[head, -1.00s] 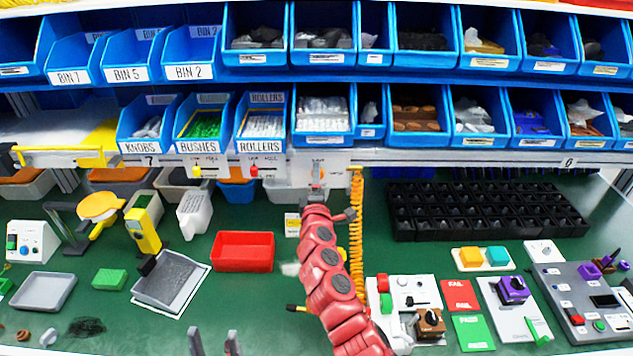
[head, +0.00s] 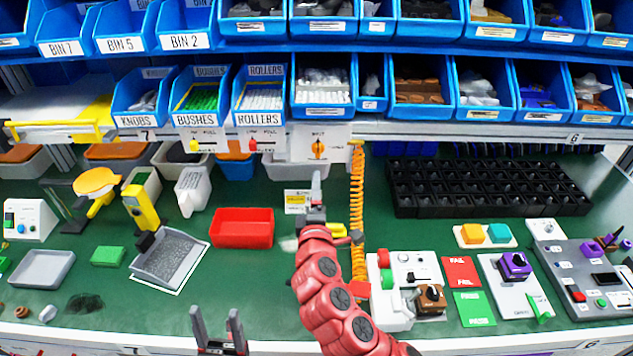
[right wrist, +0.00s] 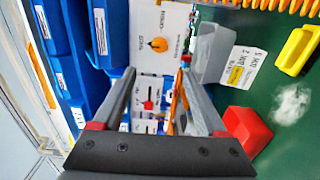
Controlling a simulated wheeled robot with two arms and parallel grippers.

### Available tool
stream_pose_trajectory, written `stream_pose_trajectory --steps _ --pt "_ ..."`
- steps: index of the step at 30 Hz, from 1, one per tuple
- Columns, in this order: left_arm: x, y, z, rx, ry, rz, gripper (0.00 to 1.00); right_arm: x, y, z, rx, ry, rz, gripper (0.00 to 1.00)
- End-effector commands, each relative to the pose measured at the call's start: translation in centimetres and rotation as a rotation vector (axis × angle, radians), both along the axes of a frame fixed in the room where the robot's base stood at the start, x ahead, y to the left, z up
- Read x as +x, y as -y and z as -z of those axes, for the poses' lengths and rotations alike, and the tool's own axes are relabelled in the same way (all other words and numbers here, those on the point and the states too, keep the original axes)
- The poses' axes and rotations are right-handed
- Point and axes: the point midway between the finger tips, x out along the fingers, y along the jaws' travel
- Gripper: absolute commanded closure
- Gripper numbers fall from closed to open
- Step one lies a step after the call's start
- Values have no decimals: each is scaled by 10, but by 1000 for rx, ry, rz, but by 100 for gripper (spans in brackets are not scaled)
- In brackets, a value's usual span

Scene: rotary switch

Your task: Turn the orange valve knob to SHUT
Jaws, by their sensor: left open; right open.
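The orange valve knob (head: 318,148) sits on a white panel (head: 335,132) on the front of the shelf, below the bins. It also shows in the right wrist view (right wrist: 158,44), where the panel appears turned sideways; I cannot read the labels surely. My right gripper (head: 316,182) is below the knob in the head view, apart from it and empty. In the right wrist view its fingers (right wrist: 157,78) are spread, with the knob beyond the tips. My left gripper (head: 219,320) is open and empty at the table's front edge.
A yellow knob (head: 195,146) and a red knob (head: 253,145) sit on panels left of the orange one. A coiled orange hose (head: 357,215) hangs just right of my right gripper. A red tray (head: 242,228) stands left of my right arm.

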Motion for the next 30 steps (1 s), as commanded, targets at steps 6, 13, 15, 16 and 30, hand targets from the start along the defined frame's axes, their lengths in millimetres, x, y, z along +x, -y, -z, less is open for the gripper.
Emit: stream_pose_trajectory --steps 6,13,15,16,30 --pt "0 0 8 0 0 0 40 -27 -1 1 -2 3 -3 25" --pt "0 0 9 0 0 0 40 -34 0 0 -1 0 0 25" --pt "0 0 9 0 0 0 40 -34 0 0 -1 0 0 25" --pt "0 0 9 0 0 0 40 -34 0 0 -1 0 0 25" --pt "0 0 9 0 0 0 40 -34 0 0 -1 0 0 25"
